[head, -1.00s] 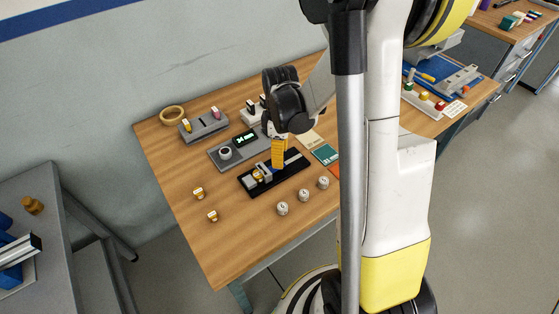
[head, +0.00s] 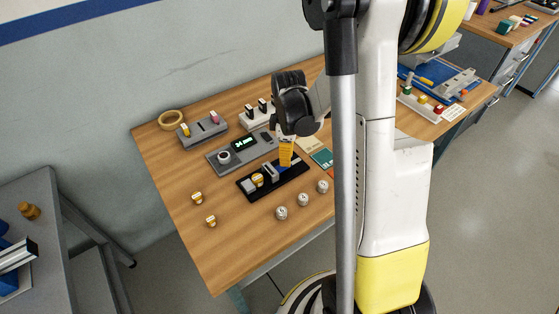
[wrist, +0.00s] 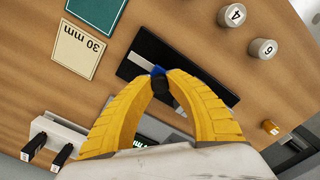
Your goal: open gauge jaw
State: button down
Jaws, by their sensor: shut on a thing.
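The gauge (head: 301,169) is a black rail base with a pale scale strip, lying on the wooden table; its base also shows in the wrist view (wrist: 137,48). A grey fixed jaw (head: 248,187) stands at its left end. A grey sliding jaw (head: 271,172) stands to its right, with a small orange-and-white piece (head: 258,180) between them. My gripper (head: 286,163) points down over the rail, just right of the sliding jaw. In the wrist view its yellow fingertips (wrist: 159,80) close on a small blue and black part of the slide, mostly hidden by them.
A grey display box (head: 243,143) behind the gauge seems to read 24 mm. Numbered round weights (head: 303,199) stand in front, and loose orange-and-white pieces (head: 197,198) lie left. A 30 mm card (wrist: 79,47) lies nearby.

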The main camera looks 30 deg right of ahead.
jog(key=shift+d, duration=0.35)
jog(key=c, duration=1.2)
grip_release()
jog(key=shift+d, duration=0.1)
notch_tip(320, 180, up, 12)
